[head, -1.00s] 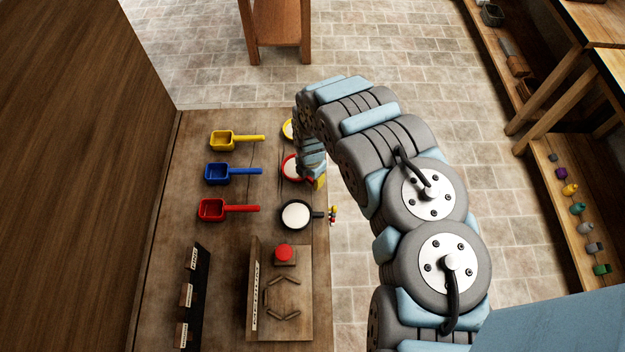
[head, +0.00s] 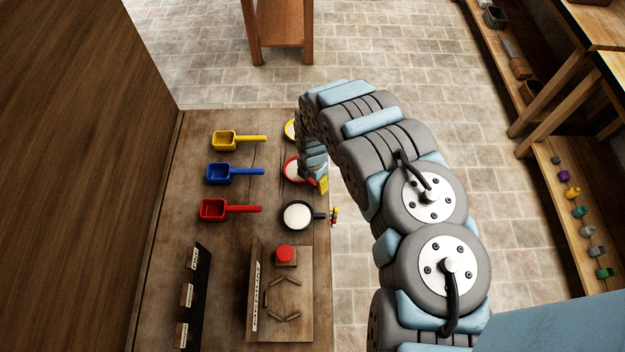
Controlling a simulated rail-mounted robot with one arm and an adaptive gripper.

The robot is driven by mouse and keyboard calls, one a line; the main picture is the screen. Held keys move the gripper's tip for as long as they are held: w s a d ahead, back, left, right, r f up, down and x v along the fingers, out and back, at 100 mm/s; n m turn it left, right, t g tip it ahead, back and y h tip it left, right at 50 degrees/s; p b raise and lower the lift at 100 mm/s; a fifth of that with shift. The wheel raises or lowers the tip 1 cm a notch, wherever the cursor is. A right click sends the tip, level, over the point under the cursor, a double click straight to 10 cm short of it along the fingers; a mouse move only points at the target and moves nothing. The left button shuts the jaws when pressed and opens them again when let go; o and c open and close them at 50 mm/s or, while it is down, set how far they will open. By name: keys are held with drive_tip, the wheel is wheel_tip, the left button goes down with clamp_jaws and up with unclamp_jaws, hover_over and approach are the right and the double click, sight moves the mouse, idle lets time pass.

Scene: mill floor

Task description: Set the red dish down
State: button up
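The red dish (head: 288,171) is a round, red-rimmed pan with white contents, at the right side of the wooden table. It looks roughly level, and my arm covers its right part. Whether it rests on the table or hangs just above it, I cannot tell. My gripper (head: 320,184) is at the dish's right side, where its handle would be. The fingers are mostly hidden by my wrist, so their opening does not show. A bit of yellow and red shows beside them.
A yellow-rimmed dish (head: 289,130) lies behind and a black pan (head: 298,215) in front. Yellow (head: 224,140), blue (head: 218,174) and red (head: 213,210) square scoops lie left. A wooden board with a red button (head: 285,254) is nearer. The table's right edge is close.

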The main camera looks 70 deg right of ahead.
drive_tip(key=shift+d+r, duration=0.1)
drive_tip(key=shift+r, duration=3.65)
